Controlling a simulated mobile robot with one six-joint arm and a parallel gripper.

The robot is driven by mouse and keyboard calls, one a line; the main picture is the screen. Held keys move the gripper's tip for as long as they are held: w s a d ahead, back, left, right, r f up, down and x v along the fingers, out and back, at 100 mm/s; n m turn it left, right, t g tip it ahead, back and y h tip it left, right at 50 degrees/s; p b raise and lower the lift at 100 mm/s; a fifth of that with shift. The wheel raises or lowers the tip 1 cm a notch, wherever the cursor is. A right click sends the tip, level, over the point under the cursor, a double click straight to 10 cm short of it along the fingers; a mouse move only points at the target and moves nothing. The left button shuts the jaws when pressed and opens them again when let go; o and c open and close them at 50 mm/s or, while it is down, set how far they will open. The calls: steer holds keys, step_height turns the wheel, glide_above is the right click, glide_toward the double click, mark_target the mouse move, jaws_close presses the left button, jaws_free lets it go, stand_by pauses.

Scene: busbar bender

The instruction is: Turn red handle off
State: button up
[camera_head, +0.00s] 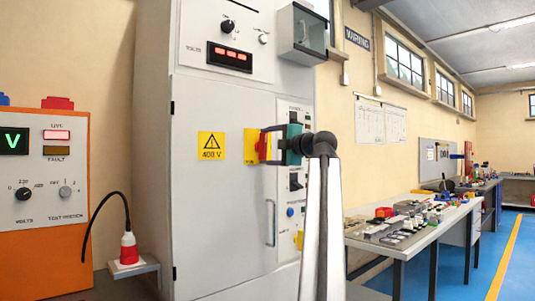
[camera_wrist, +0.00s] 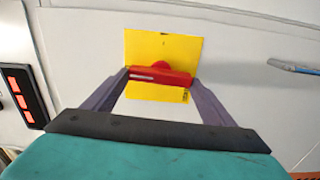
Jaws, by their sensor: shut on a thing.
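The red handle (camera_wrist: 160,76) sits on a yellow plate (camera_wrist: 163,45) on the grey cabinet front. In the wrist view the handle lies across the picture, nearly level, with a pale line along its left part. My gripper (camera_wrist: 160,78) is shut on the handle, with one finger at each end of it. In the head view the red handle (camera_head: 263,147) shows at the plate (camera_head: 250,146), partly hidden by my gripper (camera_head: 268,145), which reaches in from the right. The lower edge of the plate shows between my fingers in the wrist view.
A yellow 400 V warning sign (camera_head: 211,146) is left of the handle. A cabinet door pull (camera_head: 271,222) is below. An orange test panel (camera_head: 40,250) and a red-and-white plug (camera_head: 129,248) stand at the left. A cluttered workbench (camera_head: 425,237) is at the right, beside open blue floor.

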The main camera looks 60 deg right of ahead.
steer(key=shift+r+n, duration=0.1)
steer(key=shift+n, duration=0.3)
steer(key=o, duration=1.5)
steer(key=shift+w, duration=0.1)
steer(key=p+v, duration=0.1)
steer(key=v, duration=1.3)
steer(key=shift+p, duration=0.4)
